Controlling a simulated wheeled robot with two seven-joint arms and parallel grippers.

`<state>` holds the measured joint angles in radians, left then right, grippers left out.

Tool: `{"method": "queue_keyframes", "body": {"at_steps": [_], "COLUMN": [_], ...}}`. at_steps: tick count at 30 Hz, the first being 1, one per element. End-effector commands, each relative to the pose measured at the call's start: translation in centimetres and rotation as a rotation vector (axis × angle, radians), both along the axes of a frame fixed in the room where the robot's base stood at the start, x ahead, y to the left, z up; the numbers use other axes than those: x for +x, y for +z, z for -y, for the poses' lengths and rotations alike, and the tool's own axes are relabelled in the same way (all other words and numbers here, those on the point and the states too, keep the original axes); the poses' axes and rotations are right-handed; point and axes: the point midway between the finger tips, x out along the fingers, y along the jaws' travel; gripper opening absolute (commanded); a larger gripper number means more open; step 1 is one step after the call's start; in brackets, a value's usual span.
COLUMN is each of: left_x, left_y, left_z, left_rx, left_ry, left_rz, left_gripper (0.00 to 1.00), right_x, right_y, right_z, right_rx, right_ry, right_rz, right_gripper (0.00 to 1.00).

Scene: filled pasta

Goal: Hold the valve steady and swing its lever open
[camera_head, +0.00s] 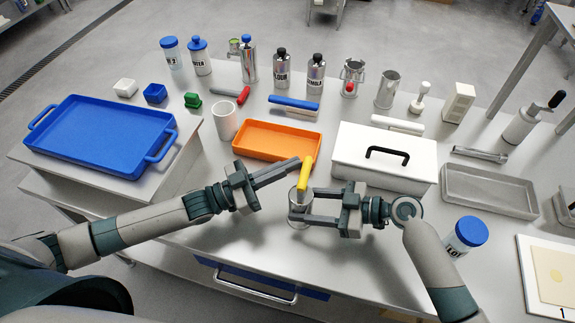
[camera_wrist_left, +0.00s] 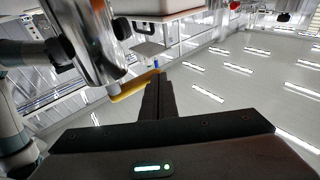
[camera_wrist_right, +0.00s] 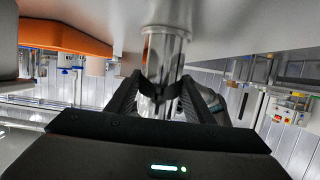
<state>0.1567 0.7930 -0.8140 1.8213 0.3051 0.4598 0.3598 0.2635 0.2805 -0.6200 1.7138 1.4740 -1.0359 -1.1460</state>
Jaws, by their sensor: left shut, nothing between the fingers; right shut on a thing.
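The valve is a shiny metal cylinder (camera_head: 300,208) standing on the grey table, with a yellow lever (camera_head: 305,173) at its top. My right gripper (camera_head: 293,206) is shut on the metal body, one finger on each side; the right wrist view shows the body (camera_wrist_right: 166,50) between the fingers. My left gripper (camera_head: 297,162) is shut and empty, its fingertips at the upper end of the lever. In the left wrist view the lever (camera_wrist_left: 130,89) reaches to the fingertips (camera_wrist_left: 157,78); I cannot tell whether they touch.
An orange tray (camera_head: 246,153) lies just behind the valve. A white box with a black handle (camera_head: 352,166) stands close at the right, behind my right gripper. A white cup (camera_head: 225,121) and several bottles stand farther back. A blue-lidded jar (camera_head: 464,236) is near my right arm.

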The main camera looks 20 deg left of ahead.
Motion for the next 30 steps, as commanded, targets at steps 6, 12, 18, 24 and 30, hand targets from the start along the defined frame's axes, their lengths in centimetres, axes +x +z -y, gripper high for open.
{"method": "queue_keyframes", "body": {"at_steps": [6, 12, 18, 24, 30], "left_x": [0.0, -0.3, -1.5, -3.6, -6.2], "left_y": [0.0, -0.2, -0.7, -1.3, -1.2], "left_z": [0.0, -0.4, -1.9, -4.7, -7.9], "left_rx": [0.000, 0.001, 0.003, 0.005, 0.004], "left_ry": [0.000, 0.001, 0.001, 0.001, 0.000], "left_rz": [0.000, -0.002, -0.003, -0.004, -0.003], "left_gripper": [0.00, 0.00, 0.00, 0.00, 0.00], "right_x": [-0.1, -0.1, -0.1, 0.0, 0.0], "right_y": [-0.2, -0.2, -0.2, -0.2, -0.2], "right_z": [0.0, 0.0, 0.0, 0.0, 0.0], "right_rx": [-0.003, -0.003, -0.003, -0.003, -0.003], "right_ry": [0.000, 0.000, 0.001, 0.001, 0.001], "right_rz": [-0.002, -0.002, -0.001, -0.001, -0.001], "right_gripper": [0.19, 0.19, 0.19, 0.19, 0.19]}}
